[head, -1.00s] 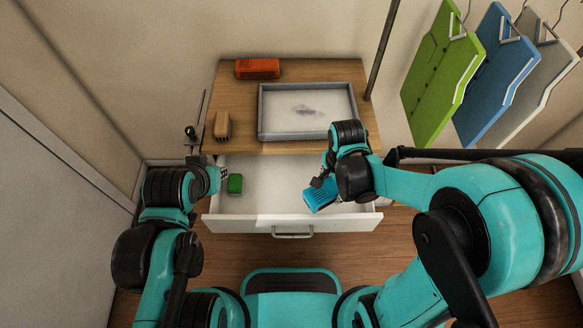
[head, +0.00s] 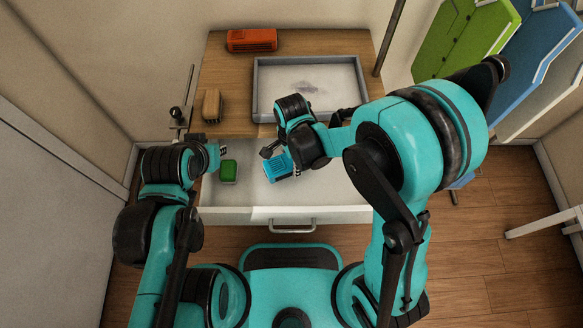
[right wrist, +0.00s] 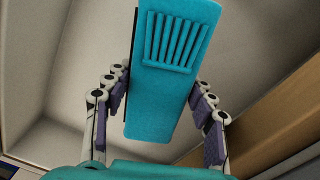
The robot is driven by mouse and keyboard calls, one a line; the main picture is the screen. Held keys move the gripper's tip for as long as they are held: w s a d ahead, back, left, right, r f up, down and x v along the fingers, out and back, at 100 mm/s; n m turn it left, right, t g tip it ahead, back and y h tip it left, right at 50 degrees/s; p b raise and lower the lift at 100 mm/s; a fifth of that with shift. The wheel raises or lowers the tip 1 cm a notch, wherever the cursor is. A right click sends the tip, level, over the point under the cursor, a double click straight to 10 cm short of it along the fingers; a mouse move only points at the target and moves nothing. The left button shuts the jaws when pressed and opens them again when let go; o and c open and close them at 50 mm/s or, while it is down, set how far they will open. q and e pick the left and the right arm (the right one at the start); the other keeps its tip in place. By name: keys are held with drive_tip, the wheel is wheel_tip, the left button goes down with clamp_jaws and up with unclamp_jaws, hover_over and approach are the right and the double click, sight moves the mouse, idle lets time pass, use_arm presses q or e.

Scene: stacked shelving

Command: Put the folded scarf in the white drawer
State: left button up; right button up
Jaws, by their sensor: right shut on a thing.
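The blue folded scarf (head: 279,167), with a ribbed patch near one end, is between the fingers of my right gripper (head: 279,155). The right wrist view shows the scarf (right wrist: 165,90) from close up, with the fingers on both sides. The gripper is shut on it. The white drawer (head: 345,214) is pulled open under the wooden top, and the scarf is over its inside, right of the green item. I cannot tell whether it touches the drawer floor. My left gripper (head: 221,150) is by the drawer's left edge; its fingers are too small to judge.
A green item (head: 229,172) lies in the drawer's left part. On the wooden top (head: 225,75) are a grey tray (head: 258,95), an orange item (head: 252,40) and a brown item (head: 211,105). Green (head: 465,40) and blue (head: 535,55) boards hang at the right.

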drive_tip(key=shift+f+b, duration=1)
drive_tip(key=shift+f, duration=1)
drive_tip(key=shift+f, duration=0.15)
drive_tip(key=o, duration=1)
drive_tip(key=shift+c, duration=0.2)
